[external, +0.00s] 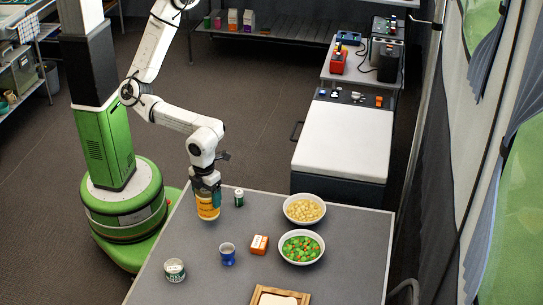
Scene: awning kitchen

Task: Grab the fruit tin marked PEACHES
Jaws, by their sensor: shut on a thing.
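My gripper (207,190) points down at the table's far left part and is shut on an orange-yellow tin (208,208). The fingers cover the upper part of the tin. The tin is upright; its lettering is too small to read, and I cannot tell whether its base touches the table.
The grey table (345,245) also bears a small green can (239,197) close right of the held tin, a blue cup (228,255), an orange box (259,245), a chickpea-coloured bowl (304,222), a vegetable bowl (302,260) and a wooden tray (254,296).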

